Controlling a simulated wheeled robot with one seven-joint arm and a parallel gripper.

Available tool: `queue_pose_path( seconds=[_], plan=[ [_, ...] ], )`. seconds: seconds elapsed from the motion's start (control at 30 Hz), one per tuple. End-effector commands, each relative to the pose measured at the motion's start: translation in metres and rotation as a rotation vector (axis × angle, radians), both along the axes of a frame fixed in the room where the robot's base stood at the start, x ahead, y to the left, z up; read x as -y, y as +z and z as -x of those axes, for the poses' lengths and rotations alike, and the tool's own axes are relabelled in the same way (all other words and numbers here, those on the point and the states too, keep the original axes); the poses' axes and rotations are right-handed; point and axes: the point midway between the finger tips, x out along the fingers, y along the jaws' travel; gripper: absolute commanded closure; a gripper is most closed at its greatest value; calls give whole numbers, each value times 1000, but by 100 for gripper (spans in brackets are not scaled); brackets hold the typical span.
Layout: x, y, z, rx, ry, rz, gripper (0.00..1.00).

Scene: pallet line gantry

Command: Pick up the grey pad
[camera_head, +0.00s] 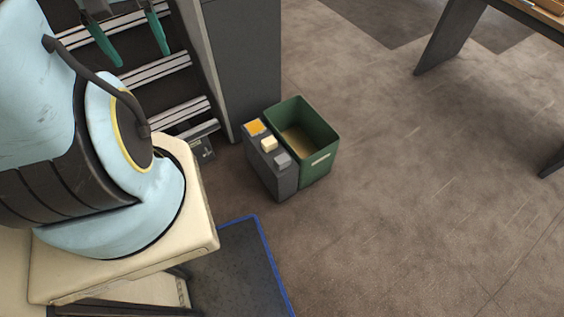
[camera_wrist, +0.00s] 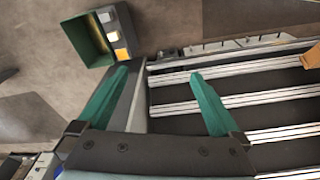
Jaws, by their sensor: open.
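The grey pad (camera_head: 282,160) sits on top of a dark grey box (camera_head: 268,180), at the end nearest the camera. A cream pad (camera_head: 268,144) and an orange-yellow pad (camera_head: 255,127) lie in a row behind it. In the wrist view the grey pad (camera_wrist: 105,17) is small, near the top edge. My gripper (camera_head: 141,58) is open with two teal fingers and nothing between them. In the wrist view my gripper (camera_wrist: 159,73) hangs over metal rails, well apart from the pad.
A green open bin (camera_head: 320,165) stands right beside the grey box. A tall grey cabinet or post (camera_head: 243,65) rises behind it, next to the slatted metal rails (camera_head: 165,68). A blue-edged dark mat (camera_head: 235,265) lies in front. The floor to the right is clear up to a table (camera_head: 447,40).

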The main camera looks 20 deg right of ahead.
Motion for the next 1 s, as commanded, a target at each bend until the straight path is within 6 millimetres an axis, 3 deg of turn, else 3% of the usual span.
queue_pose_path(
  seconds=[0.23, 0.37, 0.7, 1.0],
  plan=[
    [3, -7, -2, -3, 2, 3, 0],
    [22, -44, -16, -20, 17, 19, 0],
    [130, -219, -63, -99, 125, 56, 0],
    [234, -396, -65, -140, 222, 34, 0]
  ],
)
